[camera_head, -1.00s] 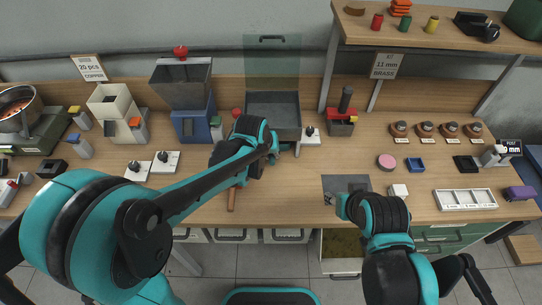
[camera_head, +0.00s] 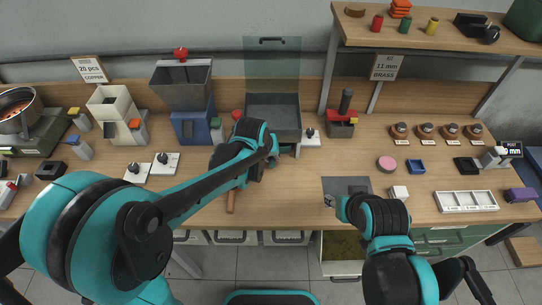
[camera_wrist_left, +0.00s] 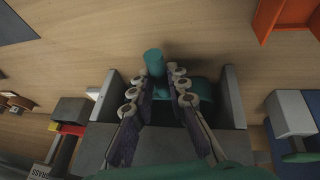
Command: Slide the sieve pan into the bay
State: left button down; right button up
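A grey open tray-like box (camera_head: 272,112), which looks like the sieve pan or its bay, stands at the back middle of the bench in the head view. A clear greenish panel rises behind it. My left gripper (camera_head: 268,158) is at the front of this box, largely hidden by its own arm. In the left wrist view its fingers (camera_wrist_left: 161,84) flank an upright teal post (camera_wrist_left: 154,62) between grey side walls (camera_wrist_left: 232,98). Whether they grip the post is unclear. My right gripper (camera_head: 332,201) is low over the bench near a dark mat; its fingers are too small to judge.
A blue hopper machine (camera_head: 187,125) stands left of the grey box. A red press (camera_head: 342,122) stands to its right. A wooden-handled tool (camera_head: 231,200) lies below my left arm. A white compartment tray (camera_head: 466,200) and a pink disc (camera_head: 386,163) are at the right.

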pick_arm(q)
jog(key=c, duration=1.4)
grip_release()
jog(key=v, duration=1.2)
jog(key=s+a+f+t+y, duration=0.2)
jog(key=s+a+f, duration=0.1)
jog(key=s+a, duration=1.1)
jog(key=shift+s+a+m, duration=0.3)
jog(key=shift+s+a, duration=0.1)
jog(key=shift+a, duration=0.45)
